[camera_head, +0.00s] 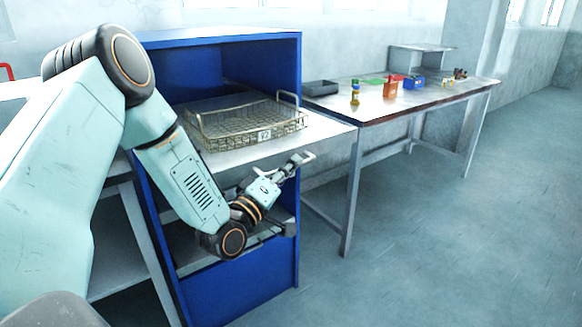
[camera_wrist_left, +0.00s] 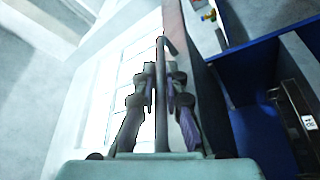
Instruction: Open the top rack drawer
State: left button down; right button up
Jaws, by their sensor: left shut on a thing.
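The blue rack (camera_head: 240,43) stands in the middle of the head view. Its upper drawer (camera_head: 325,132), a pale flat shelf, sticks out past the rack's blue side and bears a wire basket (camera_head: 216,142) with a small label. My left gripper (camera_head: 297,164) is below the drawer's front edge, shut on a pale bar handle (camera_head: 309,157). In the left wrist view, the fingers (camera_wrist_left: 161,88) close around the handle bar (camera_wrist_left: 161,51). Where the handle joins the drawer is hard to see. My right gripper is not in view.
A lower shelf (camera_head: 195,257) shows inside the rack, partly behind my left arm. A long table (camera_head: 345,104) at the right bears a dark tray (camera_head: 320,88), bottles and small coloured boxes. The floor (camera_head: 440,250) at the right is clear.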

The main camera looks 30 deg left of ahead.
pick_arm(q)
jog(key=shift+w+a, duration=0.1)
jog(key=shift+a, duration=0.1)
jog(key=c, duration=1.4)
grip_release()
jog(key=v, duration=1.2)
